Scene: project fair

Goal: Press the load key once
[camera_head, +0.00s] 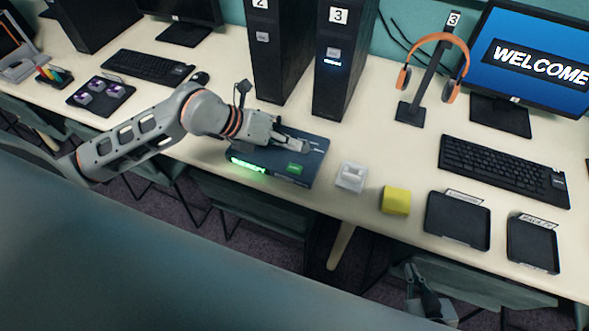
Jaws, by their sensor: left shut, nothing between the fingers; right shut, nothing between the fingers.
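A dark flat device (318,165) lies on the table in front of the black towers. It has a green rectangular patch (294,168) on top and a glowing green strip (248,168) on its front edge. Its lettering is too small to read, so I cannot tell which part is the load key. My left gripper (304,146) is shut and empty, low over the device's top; I cannot tell if it touches. Part of the device is hidden under it. My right gripper (413,268) is shut and empty, in front of the table edge at the lower right.
A white block-like item (351,176) and a yellow block (396,200) sit right of the device. Two black trays (458,239) (533,262) with labels lie further right. Towers 2 (279,75) and 3 (343,88) stand behind. Chairs stand below the table edge.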

